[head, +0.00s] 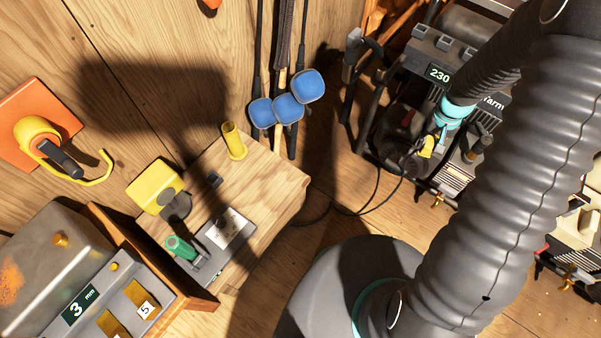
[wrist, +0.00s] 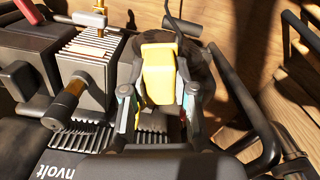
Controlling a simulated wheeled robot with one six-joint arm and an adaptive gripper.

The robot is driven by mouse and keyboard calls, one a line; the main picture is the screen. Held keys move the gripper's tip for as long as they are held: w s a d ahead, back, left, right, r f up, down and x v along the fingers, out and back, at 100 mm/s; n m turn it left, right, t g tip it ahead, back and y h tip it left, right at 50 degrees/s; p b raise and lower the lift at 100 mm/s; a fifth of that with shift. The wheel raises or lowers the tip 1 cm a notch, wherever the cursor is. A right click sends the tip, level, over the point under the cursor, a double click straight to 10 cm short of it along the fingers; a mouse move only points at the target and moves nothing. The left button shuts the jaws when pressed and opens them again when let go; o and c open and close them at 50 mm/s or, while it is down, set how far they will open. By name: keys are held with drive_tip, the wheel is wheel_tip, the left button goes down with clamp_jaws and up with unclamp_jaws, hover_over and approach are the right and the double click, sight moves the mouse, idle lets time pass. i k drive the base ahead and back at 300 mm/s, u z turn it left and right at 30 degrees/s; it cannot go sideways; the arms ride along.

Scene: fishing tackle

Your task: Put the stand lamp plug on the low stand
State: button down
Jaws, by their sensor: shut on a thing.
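A yellow plug (wrist: 158,75) with a dark cable sits between the two fingers of my gripper (wrist: 158,100), which is shut on it. In the head view the plug (head: 427,146) shows as a small yellow patch below my teal-ringed wrist, and my gripper (head: 424,152) is partly lost among dark machine parts. The plug is over or against the generator; I cannot tell if they touch. A low wooden block, which looks like the low stand (head: 268,190), is to the left, well apart from my gripper.
The generator (head: 440,73) marked 230 surrounds my gripper with dark bars. Rods with blue ends (head: 288,107) lean behind. A cable crosses the floor.

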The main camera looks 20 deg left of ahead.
sight(272, 189)
drive_tip(key=u, duration=2.6)
drive_tip(key=k, duration=1.3)
drive_tip(key=z, duration=1.2)
drive_tip(key=i, duration=0.95)
